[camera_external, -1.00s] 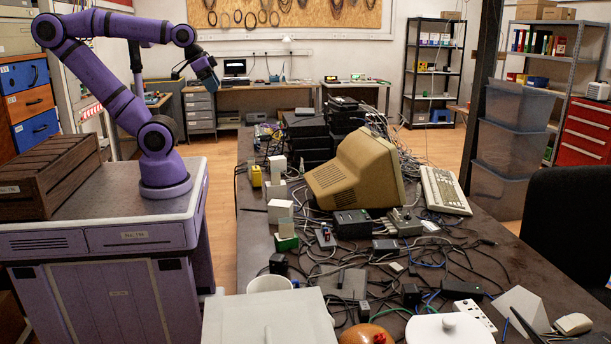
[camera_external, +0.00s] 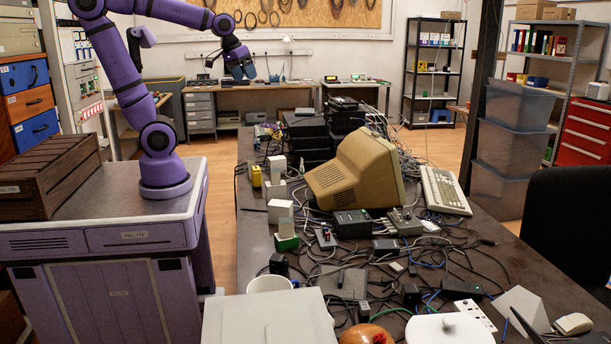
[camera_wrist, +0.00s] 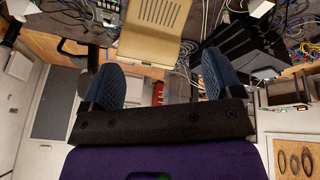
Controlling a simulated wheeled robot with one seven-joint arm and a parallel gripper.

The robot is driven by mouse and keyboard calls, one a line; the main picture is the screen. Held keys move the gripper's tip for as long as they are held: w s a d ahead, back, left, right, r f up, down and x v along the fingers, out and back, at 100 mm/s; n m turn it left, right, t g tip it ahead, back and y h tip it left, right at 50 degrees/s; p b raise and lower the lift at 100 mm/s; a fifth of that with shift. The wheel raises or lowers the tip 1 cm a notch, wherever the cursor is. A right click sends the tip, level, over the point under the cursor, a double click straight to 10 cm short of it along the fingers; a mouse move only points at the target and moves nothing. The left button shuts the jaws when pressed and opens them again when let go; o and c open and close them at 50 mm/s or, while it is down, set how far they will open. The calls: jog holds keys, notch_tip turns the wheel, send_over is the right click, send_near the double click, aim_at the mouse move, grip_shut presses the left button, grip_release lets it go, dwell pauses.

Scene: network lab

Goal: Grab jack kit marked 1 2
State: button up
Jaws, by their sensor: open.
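My gripper (camera_external: 246,74) is raised high above the far left part of the dark workbench (camera_external: 488,262). Its two blue fingers also show in the wrist view (camera_wrist: 163,72), apart with nothing between them. Several small boxes stand along the bench's left edge: a white and green box (camera_external: 287,243), a white box behind it (camera_external: 280,210), more white boxes (camera_external: 276,189) and a yellow box (camera_external: 256,177). No marking "1 2" is readable, so I cannot tell which one is the jack kit.
A beige monitor (camera_external: 345,177) lies tilted mid-bench, with a keyboard (camera_external: 444,190) to its right. Black devices (camera_external: 306,140) are stacked behind, and loose cables cover much of the bench. A wooden crate (camera_external: 48,178) sits on my base. A large grey box (camera_external: 265,318) is in the foreground.

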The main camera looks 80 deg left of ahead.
jog(key=w+a+f+n+g, duration=0.1)
jog(key=w+a+f+n, duration=0.3)
jog(key=a, duration=0.5)
jog(key=w+a+f+n, duration=0.2)
jog(key=w+a+n, duration=0.35)
jog(key=a, duration=0.25)
jog(key=w+a+f+n+g, duration=0.1)
jog(key=w+a+f+n, duration=0.4)
jog(key=a, duration=0.4)
jog(key=n+g, duration=0.2)
jog(key=n, duration=1.2)
send_near(251, 158)
jog(key=shift+w+d+f+h, duration=0.3)
jog(key=shift+w+f, duration=0.1)
jog(key=shift+f, duration=0.1)
jog(key=shift+s+a+f+n, duration=0.2)
jog(key=shift+s+f+n, duration=0.05)
jog(key=shift+f, duration=0.35)
notch_tip(251, 158, down, 5)
jog(key=shift+r, duration=0.1)
jog(key=shift+a+f, duration=0.15)
jog(key=shift+f, duration=1.15)
jog(key=shift+a+f, duration=0.1)
jog(key=shift+f, duration=1.2)
jog(key=c, duration=1.1)
